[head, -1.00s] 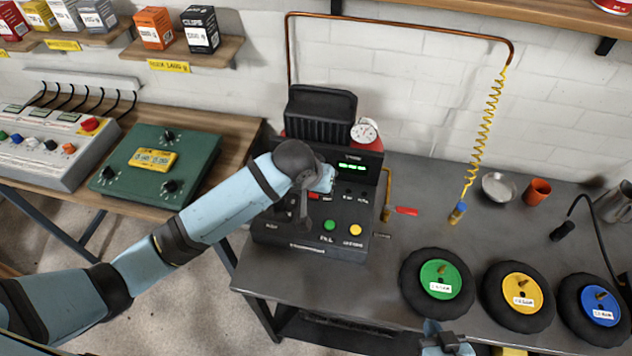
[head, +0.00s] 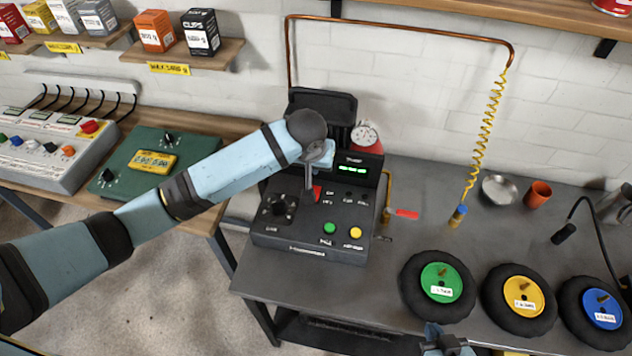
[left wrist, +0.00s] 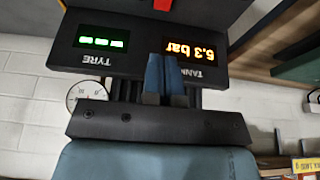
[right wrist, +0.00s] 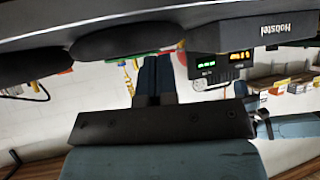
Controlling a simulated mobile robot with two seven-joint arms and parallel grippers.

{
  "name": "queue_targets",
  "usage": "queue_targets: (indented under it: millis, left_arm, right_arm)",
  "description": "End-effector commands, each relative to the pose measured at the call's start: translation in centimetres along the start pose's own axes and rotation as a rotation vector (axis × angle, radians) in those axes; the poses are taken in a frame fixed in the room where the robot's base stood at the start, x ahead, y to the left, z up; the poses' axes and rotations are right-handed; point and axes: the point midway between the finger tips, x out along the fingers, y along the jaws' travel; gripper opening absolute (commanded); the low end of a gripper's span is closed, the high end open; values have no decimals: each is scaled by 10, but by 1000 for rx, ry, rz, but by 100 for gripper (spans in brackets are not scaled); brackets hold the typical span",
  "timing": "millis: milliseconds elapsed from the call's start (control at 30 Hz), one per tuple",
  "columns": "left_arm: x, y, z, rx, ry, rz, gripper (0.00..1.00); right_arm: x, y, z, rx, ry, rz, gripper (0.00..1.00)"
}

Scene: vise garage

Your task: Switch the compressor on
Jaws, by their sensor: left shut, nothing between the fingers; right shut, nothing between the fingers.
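The black compressor (head: 305,248) stands at the left of the grey bench, with a green-lit display, a dial (head: 279,208), a green button (head: 330,229) and a yellow button (head: 356,232). A red switch (head: 317,192) shows beside my left gripper (head: 309,195), which is shut, empty and points down over the panel. I cannot tell whether it touches the switch. In the left wrist view the tyre display (left wrist: 101,41) shows dashes and the tank display (left wrist: 191,49) reads 5.3 bar, upside down. My right gripper (head: 442,338) is shut and empty at the bench's front edge.
Wheels with green (head: 440,283), yellow (head: 523,295) and blue (head: 604,308) hubs lie along the bench front. A yellow coiled hose (head: 484,130) hangs behind them. A metal bowl (head: 499,190) and an orange cup (head: 538,194) stand at the back. A green box (head: 125,195) sits on the left bench.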

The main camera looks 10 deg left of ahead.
Motion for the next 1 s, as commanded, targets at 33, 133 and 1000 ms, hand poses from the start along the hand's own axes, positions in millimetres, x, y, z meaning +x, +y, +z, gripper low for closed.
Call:
queue_targets:
  millis: [33, 133, 1000]
  left_arm:
    - [11, 0, 0, -1, -3, -3, 0]
    - [33, 0, 0, -1, -3, -2, 0]
    - [108, 0, 8, 0, 1, 1, 0]
  right_arm:
    - [-1, 0, -1, 0, 0, 0, 0]
    - [-1, 0, -2, 0, -1, 0, 0]
    - [-4, 0, -6, -1, 0, 1, 0]
